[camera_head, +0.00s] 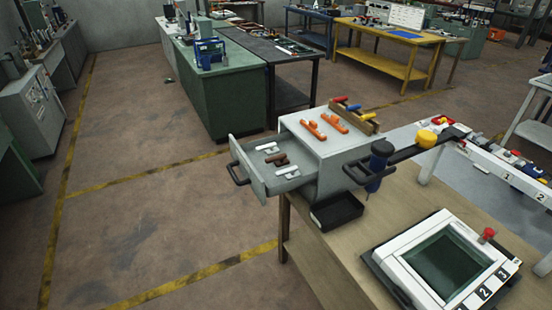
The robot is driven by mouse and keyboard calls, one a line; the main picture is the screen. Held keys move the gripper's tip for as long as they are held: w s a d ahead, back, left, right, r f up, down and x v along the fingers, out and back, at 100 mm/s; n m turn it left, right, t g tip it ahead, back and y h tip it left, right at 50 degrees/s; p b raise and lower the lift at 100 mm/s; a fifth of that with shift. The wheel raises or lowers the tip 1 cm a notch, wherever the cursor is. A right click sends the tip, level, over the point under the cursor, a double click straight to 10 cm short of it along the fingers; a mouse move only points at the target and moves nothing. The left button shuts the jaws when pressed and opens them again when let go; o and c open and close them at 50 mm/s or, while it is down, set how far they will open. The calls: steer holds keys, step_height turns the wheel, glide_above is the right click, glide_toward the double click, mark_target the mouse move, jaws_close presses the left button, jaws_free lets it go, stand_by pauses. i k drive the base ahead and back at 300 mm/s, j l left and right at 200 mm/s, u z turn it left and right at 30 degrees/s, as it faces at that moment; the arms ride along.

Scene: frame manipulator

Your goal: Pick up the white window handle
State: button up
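Two white handles lie in the open grey drawer (262,187). One white handle (267,146) is at the far end of the drawer. The other white handle (287,172) is nearer, towards the front of the picture. A dark brown handle (277,159) lies between them. The drawer sticks out to the left of a small grey cabinet (330,152) on a wooden table. My gripper cannot be made out in this view.
Orange handles (314,130) lie on the cabinet top, beside a wooden holder (368,127) with coloured handles. A black tray (337,212) sits in front. A black bar (408,153) with blue and yellow knobs crosses to the right. A screen unit (447,264) stands front right. Floor left is clear.

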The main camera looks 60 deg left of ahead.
mark_target(273, 150)
steer(key=u, duration=2.4)
steer(key=k, duration=0.05)
